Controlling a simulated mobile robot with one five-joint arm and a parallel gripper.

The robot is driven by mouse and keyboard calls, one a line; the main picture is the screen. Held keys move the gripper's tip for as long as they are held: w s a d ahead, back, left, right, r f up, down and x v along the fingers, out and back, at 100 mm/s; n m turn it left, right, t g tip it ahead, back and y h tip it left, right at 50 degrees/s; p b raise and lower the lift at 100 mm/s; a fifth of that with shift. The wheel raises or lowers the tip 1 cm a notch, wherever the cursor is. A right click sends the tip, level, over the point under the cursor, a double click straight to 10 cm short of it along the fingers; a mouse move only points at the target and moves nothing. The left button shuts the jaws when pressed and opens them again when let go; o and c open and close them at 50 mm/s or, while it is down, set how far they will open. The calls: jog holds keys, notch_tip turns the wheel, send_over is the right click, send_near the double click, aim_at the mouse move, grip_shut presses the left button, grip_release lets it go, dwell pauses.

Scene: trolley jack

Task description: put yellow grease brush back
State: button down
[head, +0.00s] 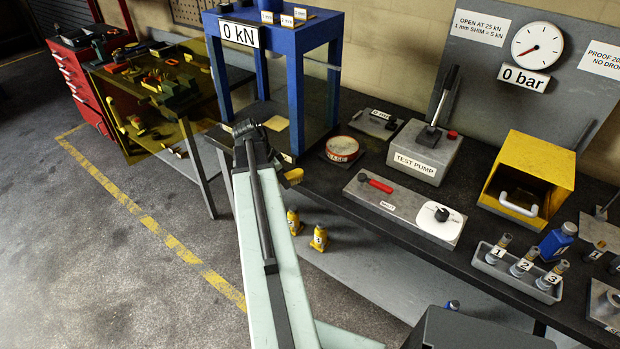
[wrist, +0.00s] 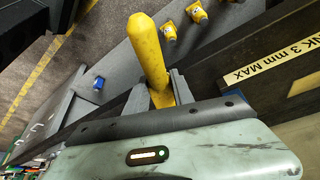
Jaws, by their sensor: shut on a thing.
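The yellow grease brush (wrist: 148,50) shows in the wrist view as a thick, rounded yellow handle, tilted, its lower end between the jaws. My gripper (wrist: 160,92) is shut on it. The far end of the brush is hidden behind the jaws and my wrist housing. In the head view a bit of yellow, apparently the brush (head: 293,175), shows just right of my arm, at the bench's front edge below the blue press. My arm hides the jaws there. A round red-rimmed tin (head: 342,149) stands on the bench to the right; its label is too small to read.
The blue press frame (head: 294,95) stands behind my arm. Two small yellow jacks (head: 320,238) stand on the lower shelf. The test pump (head: 424,155), a grey plate (head: 395,215), a yellow box (head: 528,175) and a tray of numbered parts (head: 510,272) occupy the bench. Floor at left is clear.

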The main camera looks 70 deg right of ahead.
send_near(311, 179)
jog(key=shift+s+d+f+b, duration=0.2)
jog(key=shift+s+d+f, duration=0.05)
jog(key=shift+f, duration=0.25)
jog(key=shift+s+d+f+b, duration=0.2)
jog(key=shift+s+d+f, duration=0.1)
jog(key=shift+f, duration=0.15)
jog(key=b+x, duration=0.3)
jog(key=x, duration=0.1)
jog(key=shift+w+a+b, duration=0.15)
jog(key=shift+w+b, duration=0.05)
jog(key=shift+b, duration=0.15)
jog(key=shift+f, duration=0.2)
jog(key=shift+r, duration=0.25)
jog(key=shift+f, duration=0.25)
jog(key=c, duration=1.1)
grip_release()
jog(key=shift+r, duration=0.1)
